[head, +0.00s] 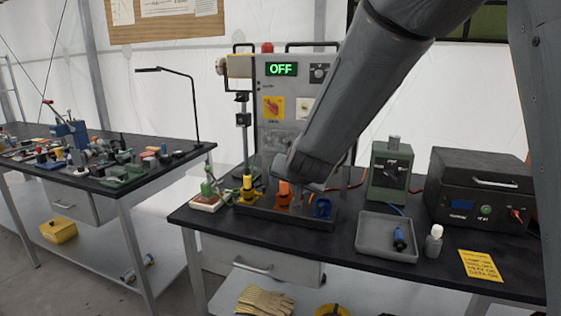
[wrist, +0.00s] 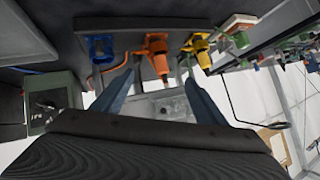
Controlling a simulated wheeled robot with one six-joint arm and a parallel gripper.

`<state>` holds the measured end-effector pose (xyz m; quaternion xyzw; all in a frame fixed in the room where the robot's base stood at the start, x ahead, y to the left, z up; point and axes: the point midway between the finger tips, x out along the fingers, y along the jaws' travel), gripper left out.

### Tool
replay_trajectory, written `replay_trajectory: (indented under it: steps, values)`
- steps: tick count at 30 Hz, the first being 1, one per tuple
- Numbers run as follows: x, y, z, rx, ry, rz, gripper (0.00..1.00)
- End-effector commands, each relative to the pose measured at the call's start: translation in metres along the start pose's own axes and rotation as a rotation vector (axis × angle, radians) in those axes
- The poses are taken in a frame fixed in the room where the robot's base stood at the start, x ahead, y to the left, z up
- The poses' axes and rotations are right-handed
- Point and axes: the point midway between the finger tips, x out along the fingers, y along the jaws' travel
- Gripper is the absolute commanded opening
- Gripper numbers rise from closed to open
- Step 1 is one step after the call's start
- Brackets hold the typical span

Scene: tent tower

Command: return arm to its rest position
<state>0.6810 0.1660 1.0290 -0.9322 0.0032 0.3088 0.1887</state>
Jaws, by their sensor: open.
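My arm reaches from the upper right of the head view down over the dark bench (head: 350,250). Its gripper end is mostly hidden behind the arm's own link, above a dark tool rack (head: 265,214). In the wrist view my gripper (wrist: 158,80) has its two fingers spread apart with nothing between them. Beyond the fingertips are a blue tool (wrist: 101,47), an orange tool (wrist: 157,55) and a yellow tool (wrist: 198,48). The same blue tool (head: 322,207), orange tool (head: 284,192) and yellow tool (head: 247,189) stand in the rack in the head view.
A tall machine with an OFF display (head: 281,69) stands behind the rack. To the right are a green box (head: 389,172), a black unit (head: 480,190), a grey tray (head: 372,240) and a small bottle (head: 433,243). A cluttered second bench (head: 125,183) is at left.

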Motion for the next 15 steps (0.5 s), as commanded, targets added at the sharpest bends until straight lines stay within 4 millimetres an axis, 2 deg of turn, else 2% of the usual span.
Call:
replay_trajectory:
  steps: [1, 5, 9, 12, 15]
  values:
    - [-0.011, 0.028, 0.021, -0.035, -0.088, 0.023, 0.66]
    - [-0.045, 0.088, 0.079, -0.122, -0.313, 0.077, 0.66]
    - [-0.095, 0.148, 0.136, -0.193, -0.538, 0.144, 0.66]
    - [-0.131, 0.184, 0.169, -0.231, -0.677, 0.190, 0.66]
    - [-0.162, 0.210, 0.192, -0.256, -0.784, 0.228, 0.66]
